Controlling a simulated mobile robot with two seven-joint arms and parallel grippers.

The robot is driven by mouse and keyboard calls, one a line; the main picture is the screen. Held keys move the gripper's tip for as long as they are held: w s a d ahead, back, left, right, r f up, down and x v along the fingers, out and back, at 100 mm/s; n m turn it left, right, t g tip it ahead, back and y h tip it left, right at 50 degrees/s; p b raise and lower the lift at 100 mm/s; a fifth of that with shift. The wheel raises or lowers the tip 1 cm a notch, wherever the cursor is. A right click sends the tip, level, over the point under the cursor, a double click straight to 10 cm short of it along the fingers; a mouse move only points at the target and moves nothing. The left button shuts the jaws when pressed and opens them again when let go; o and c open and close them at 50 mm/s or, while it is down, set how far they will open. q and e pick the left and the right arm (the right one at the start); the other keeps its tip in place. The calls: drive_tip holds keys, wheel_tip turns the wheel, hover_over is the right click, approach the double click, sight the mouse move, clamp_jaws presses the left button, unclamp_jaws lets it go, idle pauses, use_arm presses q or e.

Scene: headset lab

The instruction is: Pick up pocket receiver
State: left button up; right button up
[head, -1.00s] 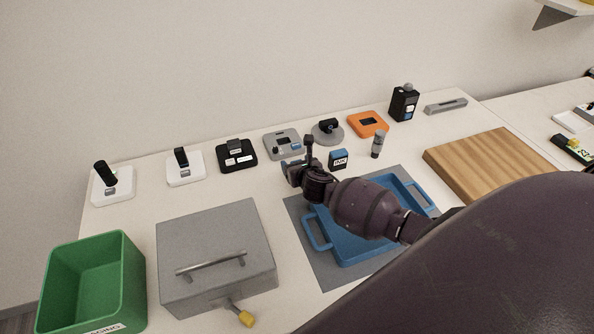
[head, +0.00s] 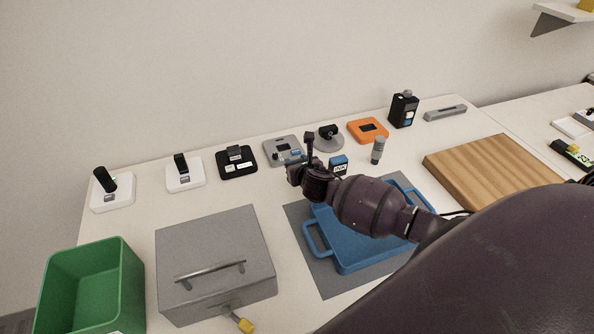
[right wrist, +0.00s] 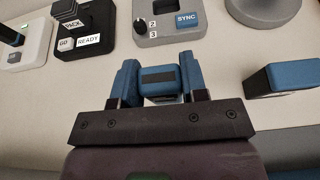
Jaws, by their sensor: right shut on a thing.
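A small blue block with a dark panel (right wrist: 160,75), which looks like the pocket receiver, sits between the two blue fingers of my right gripper (right wrist: 159,85) in the right wrist view. The fingers are shut on its two sides. In the head view my right gripper (head: 298,174) is over the table behind the blue tray (head: 312,238), in front of the grey station; its own wrist hides the held block there. My left gripper is not in view.
The grey SYNC station (right wrist: 172,20) and black READY station (right wrist: 90,35) stand behind the gripper. A blue labelled box (head: 338,165) is close at its right. A grey case (head: 214,245), green bin (head: 120,285) and wooden board (head: 490,170) stand farther off.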

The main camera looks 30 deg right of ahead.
wheel_tip(320, 180, up, 17)
drive_tip(key=shift+a, duration=0.15)
